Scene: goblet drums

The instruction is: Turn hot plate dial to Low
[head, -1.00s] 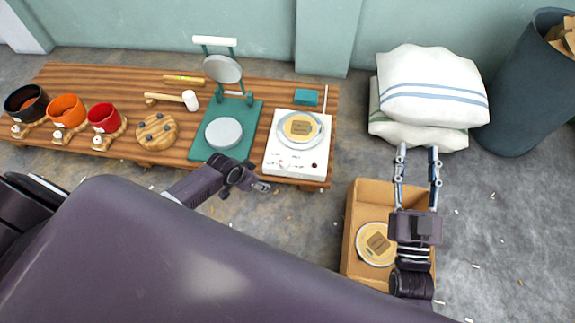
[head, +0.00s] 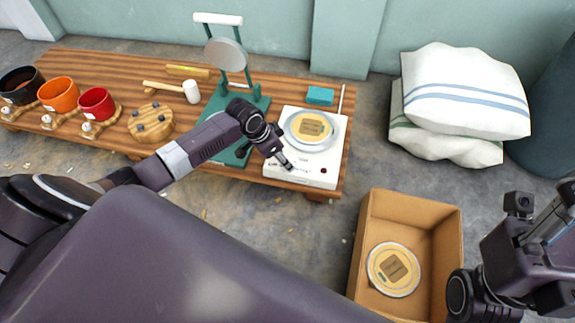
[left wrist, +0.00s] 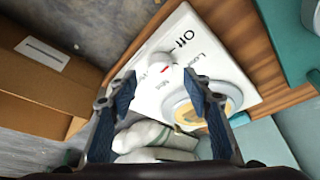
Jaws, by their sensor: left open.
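The white hot plate (head: 316,178) stands at the right end of the wooden table, with a round drum-skin disc (head: 311,127) on its top. My left gripper (head: 287,163) is over the hot plate's front part. In the left wrist view the same gripper (left wrist: 160,76) is open, its fingers on either side of the dial, not visibly gripping it. My right gripper (head: 560,208) is at the right edge, partly cut off.
A green press (head: 238,152) with a tall frame stands just left of the hot plate. A teal block (head: 320,95) lies behind it. A cardboard box (head: 448,240) holding another disc (head: 393,269) is on the floor, and stacked sacks (head: 462,95) lie behind.

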